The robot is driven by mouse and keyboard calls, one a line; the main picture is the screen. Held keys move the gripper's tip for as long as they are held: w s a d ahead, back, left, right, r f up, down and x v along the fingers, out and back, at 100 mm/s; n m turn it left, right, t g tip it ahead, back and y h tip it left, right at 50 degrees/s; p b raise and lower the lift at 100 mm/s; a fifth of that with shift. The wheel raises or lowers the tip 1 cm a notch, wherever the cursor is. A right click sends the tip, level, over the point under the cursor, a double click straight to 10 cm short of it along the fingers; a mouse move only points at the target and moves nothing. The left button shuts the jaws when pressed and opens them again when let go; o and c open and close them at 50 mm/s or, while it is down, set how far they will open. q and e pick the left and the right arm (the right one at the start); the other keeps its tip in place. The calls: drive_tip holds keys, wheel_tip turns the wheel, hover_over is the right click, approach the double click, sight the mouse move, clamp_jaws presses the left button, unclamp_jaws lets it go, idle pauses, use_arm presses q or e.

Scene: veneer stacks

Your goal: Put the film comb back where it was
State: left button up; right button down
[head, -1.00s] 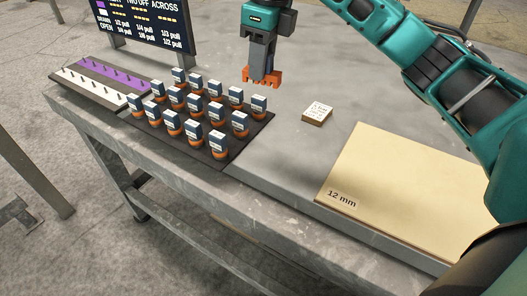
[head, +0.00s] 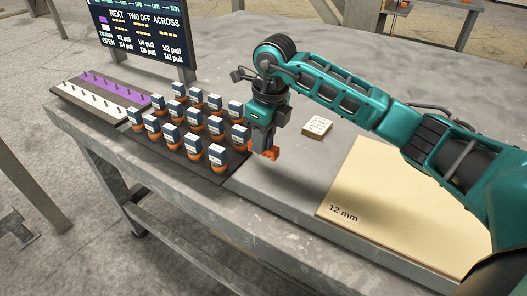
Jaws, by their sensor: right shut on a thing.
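My right gripper (head: 264,143) is shut on the orange film comb (head: 269,154), which shows as a small toothed piece below the fingertips. The gripper points down just right of the dark tray (head: 222,171) that holds several blue-and-white blocks with orange bases (head: 217,157). The comb is close to the grey bench top; I cannot tell whether it touches it. My right wrist hides part of the bench behind it. My left gripper is not in view.
A small pale labelled block (head: 317,125) lies right of the gripper. A cream slab marked 12 mm (head: 375,200) lies at the right front. A purple-and-white pegged strip (head: 100,100) lies at the left, before a dark sign board (head: 142,35). Bare bench lies between tray and slab.

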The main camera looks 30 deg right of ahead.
sight(270, 135)
drive_tip(key=shift+f, duration=2.1)
drive_tip(key=shift+f, duration=0.15)
drive_tip(key=c, duration=0.8)
unclamp_jaws()
drive_tip(key=shift+c, duration=0.2)
drive_tip(key=r, duration=0.4)
drive_tip(key=s+r, duration=0.1)
drive_tip(key=r, duration=0.7)
drive_tip(key=shift+s+d+r, duration=0.15)
drive_tip(key=shift+d, duration=0.2)
